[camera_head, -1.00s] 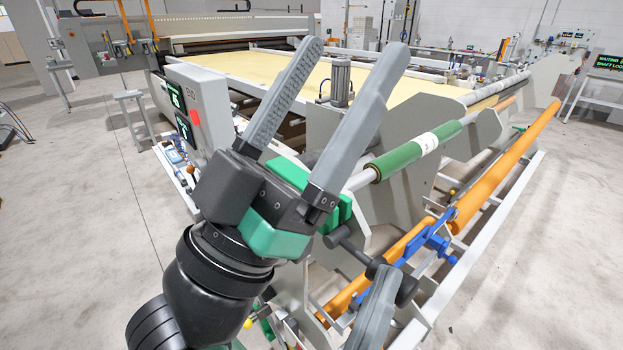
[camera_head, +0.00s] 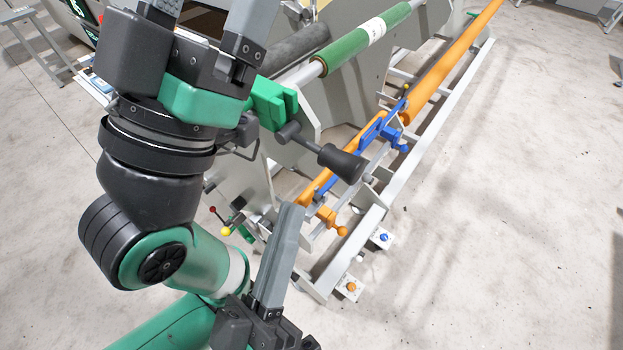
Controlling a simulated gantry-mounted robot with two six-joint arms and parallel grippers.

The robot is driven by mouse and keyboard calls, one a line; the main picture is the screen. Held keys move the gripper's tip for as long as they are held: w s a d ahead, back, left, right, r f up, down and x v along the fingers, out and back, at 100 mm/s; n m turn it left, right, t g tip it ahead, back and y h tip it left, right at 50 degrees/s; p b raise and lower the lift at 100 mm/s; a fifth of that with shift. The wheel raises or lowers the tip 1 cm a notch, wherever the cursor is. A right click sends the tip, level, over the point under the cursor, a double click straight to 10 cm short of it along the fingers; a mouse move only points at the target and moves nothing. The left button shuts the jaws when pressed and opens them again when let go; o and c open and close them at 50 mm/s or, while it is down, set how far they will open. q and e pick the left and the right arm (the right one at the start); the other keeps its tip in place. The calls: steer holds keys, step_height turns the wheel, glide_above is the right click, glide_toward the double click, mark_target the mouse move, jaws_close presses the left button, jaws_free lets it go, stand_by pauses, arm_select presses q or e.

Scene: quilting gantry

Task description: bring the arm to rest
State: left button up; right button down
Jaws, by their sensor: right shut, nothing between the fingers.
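My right gripper (camera_head: 291,212) is at the lower middle, its grey fingers together and pointing up, with nothing held. My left gripper (camera_head: 206,12) is at the top left on the large green and black arm. Its grey fingers stand apart, and their tips are cut off by the top edge. I see nothing between the visible parts of its fingers. The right gripper's fingers appear in front of the lower end of the machine's rail frame; I cannot tell how far apart they are.
A green roller (camera_head: 340,55) with a white band lies along the machine at the top. A black handle (camera_head: 341,162) sticks out below it. An orange bar (camera_head: 450,62) and blue clamp (camera_head: 372,132) sit along the white rail frame (camera_head: 440,132). The concrete floor (camera_head: 500,230) at right is clear.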

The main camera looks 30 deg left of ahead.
steer(key=shift+v, duration=0.8)
steer(key=shift+a, duration=0.2)
